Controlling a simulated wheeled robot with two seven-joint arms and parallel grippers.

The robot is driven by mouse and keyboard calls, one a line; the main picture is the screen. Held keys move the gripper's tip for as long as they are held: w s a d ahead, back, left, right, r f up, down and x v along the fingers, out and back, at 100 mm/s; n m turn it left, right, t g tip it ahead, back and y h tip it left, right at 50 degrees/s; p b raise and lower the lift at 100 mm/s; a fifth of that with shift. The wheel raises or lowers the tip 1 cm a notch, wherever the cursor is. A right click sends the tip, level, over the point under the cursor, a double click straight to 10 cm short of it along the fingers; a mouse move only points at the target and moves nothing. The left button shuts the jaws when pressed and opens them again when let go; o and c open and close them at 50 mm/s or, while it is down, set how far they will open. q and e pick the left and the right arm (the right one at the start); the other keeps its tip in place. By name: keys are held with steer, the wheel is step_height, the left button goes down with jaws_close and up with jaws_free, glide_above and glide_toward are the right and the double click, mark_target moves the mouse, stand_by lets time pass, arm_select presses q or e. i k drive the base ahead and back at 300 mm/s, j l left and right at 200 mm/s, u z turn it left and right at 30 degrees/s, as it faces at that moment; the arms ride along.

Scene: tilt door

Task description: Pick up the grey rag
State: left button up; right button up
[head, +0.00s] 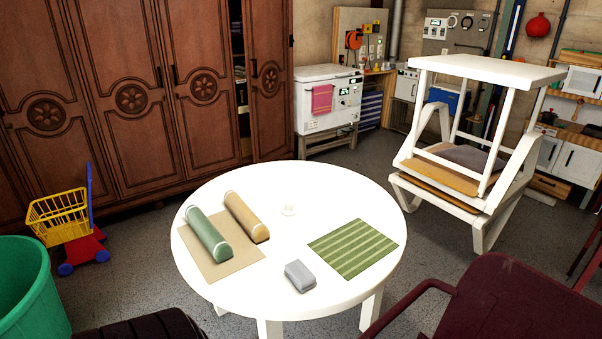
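A small grey folded block, which looks like the grey rag (299,276), lies near the front edge of the round white table (315,185). The table top around it is bare. A green striped cloth (352,248) lies flat to its right. A green roll (208,234) and a tan roll (246,217) lie to its left, the green one on a flat tan sheet (232,264). Neither of my grippers shows in the head view, so nothing is seen touching the rag.
A dark red chair (510,300) is close at the front right, and a green bin (28,295) at the front left. A toy cart (65,215), wooden wardrobe (130,80) and stacked white furniture (480,140) stand around the table.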

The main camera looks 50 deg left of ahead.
mark_target(304, 280)
steer(key=u, duration=1.55)
